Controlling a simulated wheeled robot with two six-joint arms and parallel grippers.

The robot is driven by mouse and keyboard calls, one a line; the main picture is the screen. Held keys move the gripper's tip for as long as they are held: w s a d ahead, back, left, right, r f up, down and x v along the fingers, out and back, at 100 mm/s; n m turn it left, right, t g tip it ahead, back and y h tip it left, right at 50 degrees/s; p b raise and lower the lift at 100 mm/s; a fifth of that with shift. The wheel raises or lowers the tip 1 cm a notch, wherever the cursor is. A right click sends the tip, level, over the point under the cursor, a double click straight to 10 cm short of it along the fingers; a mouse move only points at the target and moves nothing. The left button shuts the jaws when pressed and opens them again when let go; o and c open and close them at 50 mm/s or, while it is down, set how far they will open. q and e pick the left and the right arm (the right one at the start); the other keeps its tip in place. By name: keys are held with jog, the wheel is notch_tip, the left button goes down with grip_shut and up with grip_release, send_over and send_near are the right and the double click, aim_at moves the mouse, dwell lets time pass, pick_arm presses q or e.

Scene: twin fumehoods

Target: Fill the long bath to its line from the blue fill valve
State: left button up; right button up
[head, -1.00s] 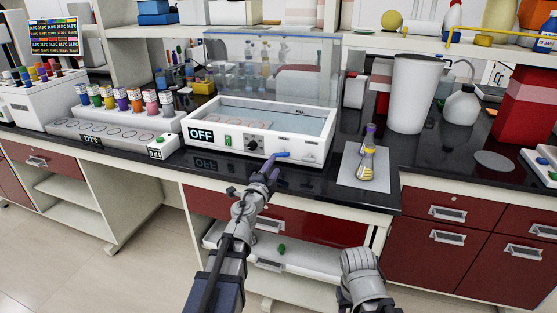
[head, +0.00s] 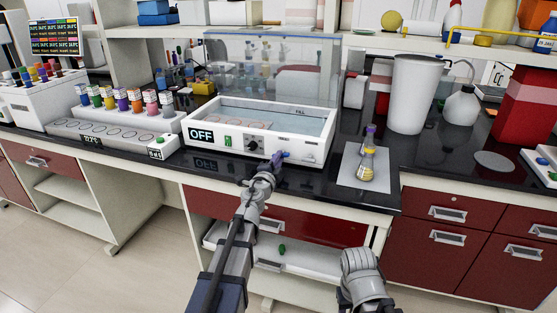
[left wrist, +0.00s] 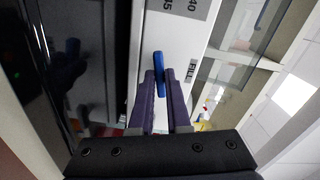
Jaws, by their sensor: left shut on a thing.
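The long bath (head: 300,146) is a white open basin on the black bench, with a clear raised lid behind it and clear liquid inside. Its front panel shows a display reading OFF (head: 201,135), a green switch and a dark knob. The blue fill valve (head: 286,154) is a small lever at the front panel's right; it also shows in the left wrist view (left wrist: 158,62) near a FILL label. My left gripper (head: 276,160) is shut on the valve lever, its purple fingers on both sides of it. My right gripper is not clearly seen; a grey right arm part shows low.
A flask (head: 367,163) with yellow contents stands on a pale mat right of the bath. A rack with several coloured-label bottles (head: 122,102) stands left. A white bin (head: 412,94) stands at the right. A drawer below the bench is open.

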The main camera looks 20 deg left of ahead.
pick_arm(q)
grip_shut()
jog(key=shift+m, duration=1.6)
jog(key=o, duration=0.6)
grip_release()
jog(key=s, duration=0.7)
jog(key=shift+s+a, duration=0.1)
jog(key=shift+s, duration=0.3)
